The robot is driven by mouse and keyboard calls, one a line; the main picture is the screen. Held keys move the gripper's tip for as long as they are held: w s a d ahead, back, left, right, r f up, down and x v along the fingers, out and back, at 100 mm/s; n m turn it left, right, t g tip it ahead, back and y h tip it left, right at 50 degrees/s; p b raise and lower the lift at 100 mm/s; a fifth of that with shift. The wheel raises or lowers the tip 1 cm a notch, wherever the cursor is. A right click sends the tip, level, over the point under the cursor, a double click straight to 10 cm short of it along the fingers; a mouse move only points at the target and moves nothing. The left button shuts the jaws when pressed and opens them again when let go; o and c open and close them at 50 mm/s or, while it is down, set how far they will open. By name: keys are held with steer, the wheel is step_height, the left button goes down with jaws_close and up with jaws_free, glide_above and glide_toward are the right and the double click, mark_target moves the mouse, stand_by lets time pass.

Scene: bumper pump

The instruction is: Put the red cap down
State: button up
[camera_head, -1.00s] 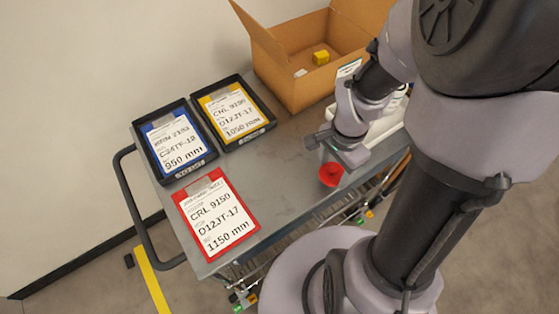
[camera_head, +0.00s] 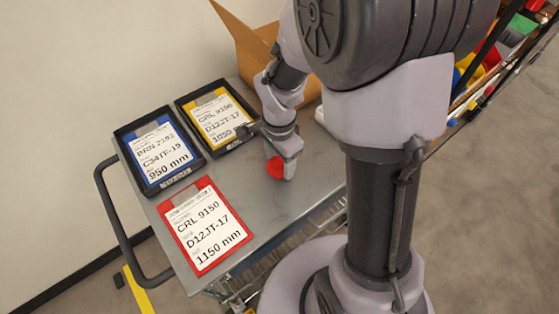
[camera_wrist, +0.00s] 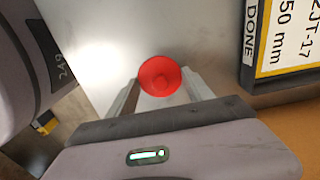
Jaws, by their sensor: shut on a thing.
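The red cap (camera_head: 276,168) is round and bright red, and my gripper (camera_head: 284,170) is shut on it above the grey cart top. In the wrist view the red cap (camera_wrist: 160,76) sits between the two fingertips of my gripper (camera_wrist: 160,88), with a small raised knob at its middle. The cart top (camera_head: 270,222) beneath is bare metal. How high the cap is above the surface is hard to tell.
A red-framed card (camera_head: 206,226) lies at the front left of the cart. A blue-carded black tray (camera_head: 160,152) and a yellow-carded black tray (camera_head: 217,117) are behind it. An open cardboard box (camera_head: 249,48) stands at the back. Bare metal lies right of the red card.

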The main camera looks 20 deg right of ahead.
mark_target(280, 162)
steer(key=shift+f, duration=0.2)
steer(key=o, duration=1.3)
step_height(280, 162, up, 12)
steer(key=p, duration=0.5)
steer(key=s+a+r+n+t+y+b, duration=0.1)
steer(key=s+a+r+n+t, duration=0.1)
steer(key=s+r+n, duration=0.3)
steer(key=s+a+r+n+t+y+b, duration=0.1)
steer(key=s+r+n+t+b, duration=0.1)
steer(key=s+r+n, duration=0.3)
steer(key=shift+s+a+r+t, duration=0.4)
steer(key=shift+s+r+t, duration=0.45)
steer(key=shift+s, duration=0.6)
